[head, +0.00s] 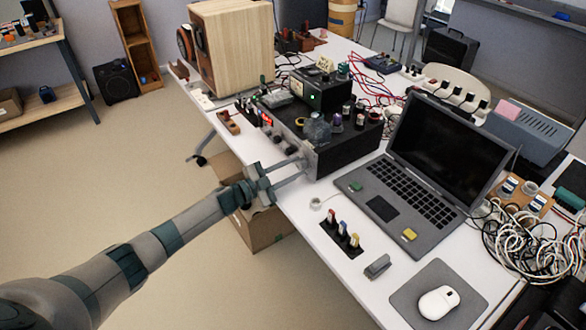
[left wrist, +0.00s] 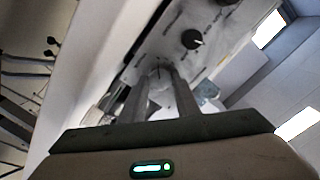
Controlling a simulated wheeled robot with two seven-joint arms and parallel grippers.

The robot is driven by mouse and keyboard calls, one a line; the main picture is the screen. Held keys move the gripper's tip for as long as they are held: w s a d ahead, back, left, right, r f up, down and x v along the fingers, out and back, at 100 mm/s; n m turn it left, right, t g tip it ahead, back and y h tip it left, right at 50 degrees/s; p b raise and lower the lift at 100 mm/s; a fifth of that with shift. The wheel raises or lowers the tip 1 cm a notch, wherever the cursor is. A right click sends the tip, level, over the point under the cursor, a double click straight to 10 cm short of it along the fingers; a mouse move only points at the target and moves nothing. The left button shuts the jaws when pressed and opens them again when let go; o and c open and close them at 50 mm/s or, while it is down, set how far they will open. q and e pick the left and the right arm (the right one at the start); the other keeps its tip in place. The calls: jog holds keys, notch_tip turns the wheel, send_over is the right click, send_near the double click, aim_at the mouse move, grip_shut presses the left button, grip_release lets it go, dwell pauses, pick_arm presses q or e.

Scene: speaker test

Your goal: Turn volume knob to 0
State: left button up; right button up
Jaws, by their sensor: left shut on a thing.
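The amplifier (head: 340,158) is a dark box on the white table, its front panel with knobs facing left in the head view. My left gripper (head: 303,168) reaches its front panel near the near end. In the left wrist view my fingers (left wrist: 160,72) are closed together at the pale panel, on what appears to be a small knob mostly hidden between the tips. A black knob (left wrist: 192,39) with a white mark sits free beside them, and another dark knob shows at the top edge. I cannot read which knob is the volume one. My right gripper is out of view.
A laptop (head: 420,165) stands open right of the amplifier. A wooden speaker (head: 235,50) stands behind it. Small items and cables sit on top of the amplifier. A cardboard box (head: 265,228) is on the floor below my gripper. A mouse (head: 438,303) lies at the front right.

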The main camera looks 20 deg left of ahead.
pick_arm(q)
jog(key=o, duration=1)
jog(key=shift+o, duration=0.2)
jog(key=shift+a, duration=0.1)
